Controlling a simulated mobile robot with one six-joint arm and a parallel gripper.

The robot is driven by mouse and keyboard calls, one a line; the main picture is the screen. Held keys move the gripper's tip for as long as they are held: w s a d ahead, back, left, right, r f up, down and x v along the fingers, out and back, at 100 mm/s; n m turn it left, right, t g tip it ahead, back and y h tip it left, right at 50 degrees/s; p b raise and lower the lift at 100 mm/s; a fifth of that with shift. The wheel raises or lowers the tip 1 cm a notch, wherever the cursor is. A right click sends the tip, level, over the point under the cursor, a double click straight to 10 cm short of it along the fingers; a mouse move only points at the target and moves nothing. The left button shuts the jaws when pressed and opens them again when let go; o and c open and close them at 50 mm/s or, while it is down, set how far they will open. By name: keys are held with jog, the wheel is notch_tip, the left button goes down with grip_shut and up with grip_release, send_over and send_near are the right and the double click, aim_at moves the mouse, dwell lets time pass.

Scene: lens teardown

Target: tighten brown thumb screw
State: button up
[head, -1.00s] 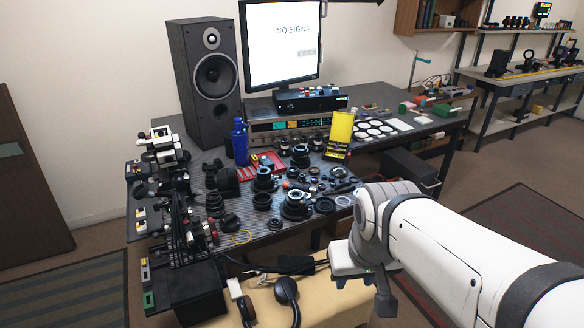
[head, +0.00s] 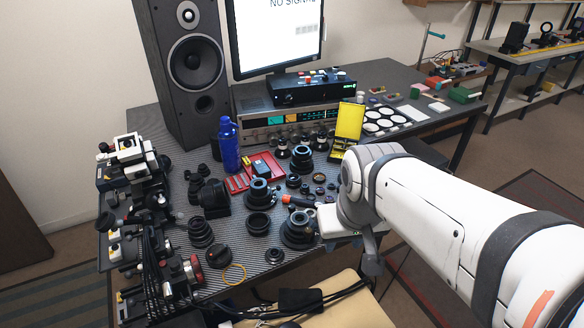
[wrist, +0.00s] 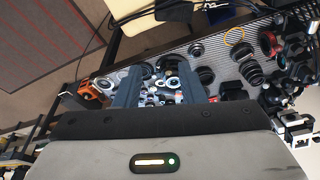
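I cannot make out a brown thumb screw in either view; it is hidden or too small to tell. Black lens barrels and rings (head: 299,228) stand on the dark desk, left of my arm in the head view. My gripper (wrist: 158,82) shows in the wrist view with its two dark fingers apart. Small rings and lens parts (wrist: 160,92) show in the gap, apparently on the desk beyond the fingers. I see nothing held. In the head view my arm comes in from the right, and my fingertips cannot be made out there.
A blue bottle (head: 229,146), a red tray (head: 237,183) and a yellow box (head: 350,121) stand among the parts. A tall speaker (head: 188,65) and a monitor (head: 275,35) are behind. Black equipment with cables (head: 158,235) crowds the left edge. Bare desk is scarce.

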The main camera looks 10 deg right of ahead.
jog(key=shift+o, duration=0.2)
jog(key=shift+s, duration=0.15)
jog(key=shift+o, duration=0.5)
jog(key=n+g+b, duration=0.3)
jog(key=n+b, duration=0.1)
jog(key=n, duration=0.2)
send_near(308, 229)
jog(key=shift+s+f, duration=0.15)
jog(key=shift+s, duration=0.2)
notch_tip(308, 229, down, 8)
jog(key=shift+w, duration=0.1)
jog(key=shift+c, duration=0.5)
grip_shut()
